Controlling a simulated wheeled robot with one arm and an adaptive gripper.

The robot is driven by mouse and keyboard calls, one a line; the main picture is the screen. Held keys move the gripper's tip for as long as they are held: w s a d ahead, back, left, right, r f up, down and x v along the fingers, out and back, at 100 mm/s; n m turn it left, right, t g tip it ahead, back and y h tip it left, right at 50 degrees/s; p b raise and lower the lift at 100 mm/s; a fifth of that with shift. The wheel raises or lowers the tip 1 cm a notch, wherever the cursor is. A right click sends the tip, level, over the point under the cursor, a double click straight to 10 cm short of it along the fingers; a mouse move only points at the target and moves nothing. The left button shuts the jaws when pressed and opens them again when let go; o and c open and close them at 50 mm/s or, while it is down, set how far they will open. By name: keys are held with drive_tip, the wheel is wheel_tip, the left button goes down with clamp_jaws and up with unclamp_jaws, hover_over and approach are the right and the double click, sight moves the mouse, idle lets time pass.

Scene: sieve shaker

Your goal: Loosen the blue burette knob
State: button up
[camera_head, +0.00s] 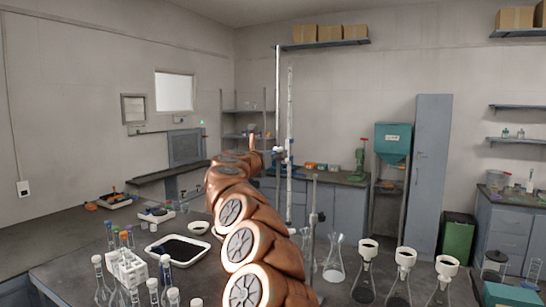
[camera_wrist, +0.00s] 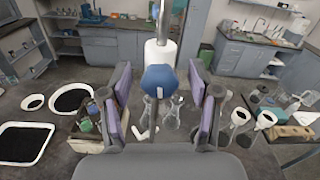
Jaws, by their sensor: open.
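The blue burette knob (camera_wrist: 158,80) sits in the middle of the wrist view, in front of a white clamp part (camera_wrist: 158,53) on a metal rod. My gripper (camera_wrist: 160,95) is open. Its two purple-padded fingers stand left and right of the knob, with a visible gap on each side; neither appears to touch it. In the head view the tall burette (camera_head: 289,115) stands beside the stand rod (camera_head: 277,90), and my arm reaches up to them. My fingers are hard to make out there.
Conical flasks with white funnels (camera_head: 405,257) stand on the bench to the right. A black-filled white tray (camera_head: 178,250) and a test tube rack (camera_head: 126,268) are to the left. Another stand rod (camera_head: 314,210) rises close to the right of my arm.

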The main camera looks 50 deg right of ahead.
drive_tip(key=shift+a, duration=0.1)
drive_tip(key=v, duration=1.1)
drive_tip(key=shift+s+a, duration=0.2)
drive_tip(key=shift+a, duration=0.15)
drive_tip(key=shift+c, duration=0.2)
